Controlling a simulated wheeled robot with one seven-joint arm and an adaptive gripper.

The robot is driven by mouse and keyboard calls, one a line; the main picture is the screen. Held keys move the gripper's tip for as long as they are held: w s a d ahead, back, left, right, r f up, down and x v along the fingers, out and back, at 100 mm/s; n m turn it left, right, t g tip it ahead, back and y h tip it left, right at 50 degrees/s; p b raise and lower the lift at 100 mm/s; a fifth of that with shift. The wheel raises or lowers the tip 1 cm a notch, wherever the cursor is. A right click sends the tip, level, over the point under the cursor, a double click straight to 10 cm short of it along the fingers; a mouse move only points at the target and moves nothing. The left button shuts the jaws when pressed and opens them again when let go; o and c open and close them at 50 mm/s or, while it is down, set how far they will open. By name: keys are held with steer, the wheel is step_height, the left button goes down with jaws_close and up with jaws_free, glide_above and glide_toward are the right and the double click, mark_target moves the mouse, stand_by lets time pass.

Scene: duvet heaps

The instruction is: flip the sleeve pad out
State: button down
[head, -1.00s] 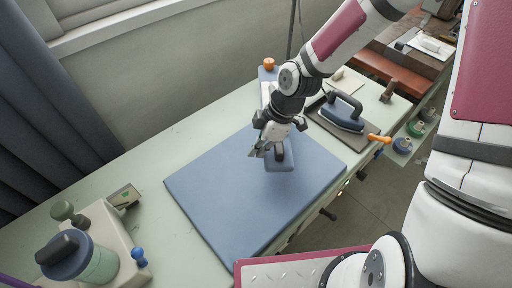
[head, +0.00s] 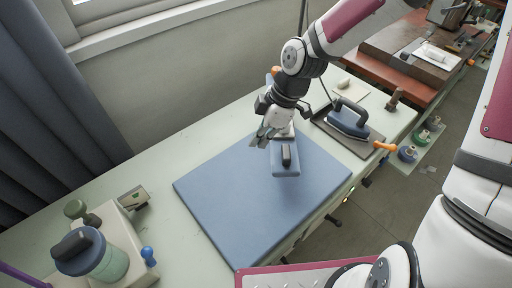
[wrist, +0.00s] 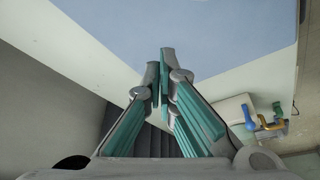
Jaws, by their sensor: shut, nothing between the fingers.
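The sleeve pad (head: 287,171) is a small blue pad with a dark grip on top. In the head view it sits over the far right part of the big blue ironing pad (head: 240,205). Its far end is partly hidden behind my gripper. My gripper (head: 258,140) is just left of the sleeve pad's far part, with its fingers shut and empty; I cannot tell whether it touches the sleeve pad. In the wrist view the shut fingertips (wrist: 163,65) point over the blue ironing pad (wrist: 220,30). I cannot make out the sleeve pad there.
An iron (head: 348,120) rests on a dark plate at the right, with an orange-tipped part beside it. A blue-lidded container (head: 95,255) and a box with knobs stand at the front left. The pale table (head: 150,225) is bare along the wall.

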steer(key=shift+v, duration=1.65)
steer(key=s+d+r+m+t+h, duration=0.2)
steer(key=s+d+r+m+h, duration=0.4)
steer(key=d+r+m, duration=0.5)
steer(key=s+d+r+m+t+y, duration=0.2)
steer(key=s+r+m, duration=0.5)
steer(key=s, duration=0.5)
step_height(320, 180, up, 3)
steer(key=shift+s+d+f+t, duration=0.15)
steer(key=shift+s+d+t, duration=0.2)
steer(key=shift+d+t, duration=0.2)
